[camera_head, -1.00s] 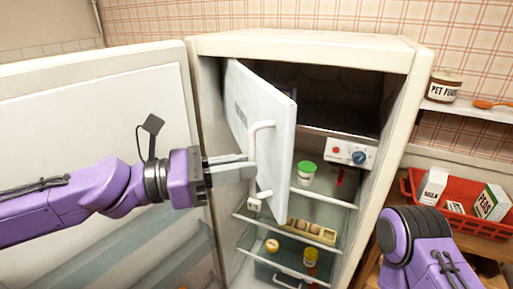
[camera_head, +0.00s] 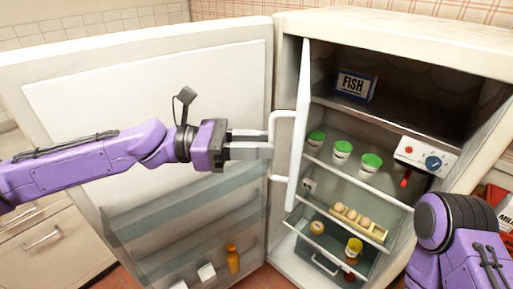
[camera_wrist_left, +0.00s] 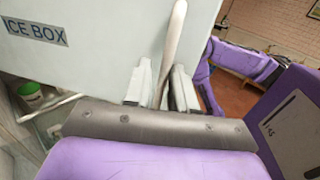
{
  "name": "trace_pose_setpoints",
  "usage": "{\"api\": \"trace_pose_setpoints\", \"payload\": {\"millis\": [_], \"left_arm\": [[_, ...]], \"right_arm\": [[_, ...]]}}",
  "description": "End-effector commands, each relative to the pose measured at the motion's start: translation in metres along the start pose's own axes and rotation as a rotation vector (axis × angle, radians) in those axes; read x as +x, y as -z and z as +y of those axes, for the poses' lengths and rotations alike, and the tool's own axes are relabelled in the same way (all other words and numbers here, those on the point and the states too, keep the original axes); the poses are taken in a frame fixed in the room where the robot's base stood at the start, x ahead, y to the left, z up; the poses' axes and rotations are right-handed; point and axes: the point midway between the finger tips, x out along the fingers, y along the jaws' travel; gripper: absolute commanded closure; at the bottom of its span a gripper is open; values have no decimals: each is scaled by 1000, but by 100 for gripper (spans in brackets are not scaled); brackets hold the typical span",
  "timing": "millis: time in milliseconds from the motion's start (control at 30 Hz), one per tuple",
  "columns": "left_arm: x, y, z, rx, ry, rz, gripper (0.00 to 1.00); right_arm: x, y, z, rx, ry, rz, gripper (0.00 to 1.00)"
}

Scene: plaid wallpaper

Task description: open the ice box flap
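The white ice box flap (camera_head: 303,115) stands swung out, almost edge-on in the head view, at the left of the fridge's upper compartment. Its face with the ICE BOX label (camera_wrist_left: 35,32) shows in the left wrist view. The flap's white handle (camera_head: 273,158) faces left; it also shows in the left wrist view (camera_wrist_left: 172,45). My right gripper is out of view; only part of my right arm shows at lower right.
The fridge door (camera_head: 150,110) stands wide open at left. A FISH box (camera_head: 356,86) sits in the ice compartment (camera_head: 430,110). Green-lidded tubs (camera_head: 342,150), eggs (camera_head: 358,218) and a control panel (camera_head: 427,157) are close to the flap.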

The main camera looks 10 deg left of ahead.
Motion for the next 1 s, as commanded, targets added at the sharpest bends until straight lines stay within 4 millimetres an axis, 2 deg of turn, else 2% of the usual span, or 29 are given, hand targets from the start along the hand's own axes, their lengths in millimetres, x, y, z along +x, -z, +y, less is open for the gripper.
{"api": "trace_pose_setpoints", "payload": {"millis": [67, 1000], "left_arm": [[-3, -5, 6, 1, -17, -7, 62], [-2, 1, 4, -3, -10, 2, 62]], "right_arm": [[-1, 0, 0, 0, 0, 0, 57], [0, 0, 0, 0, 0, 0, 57]]}}
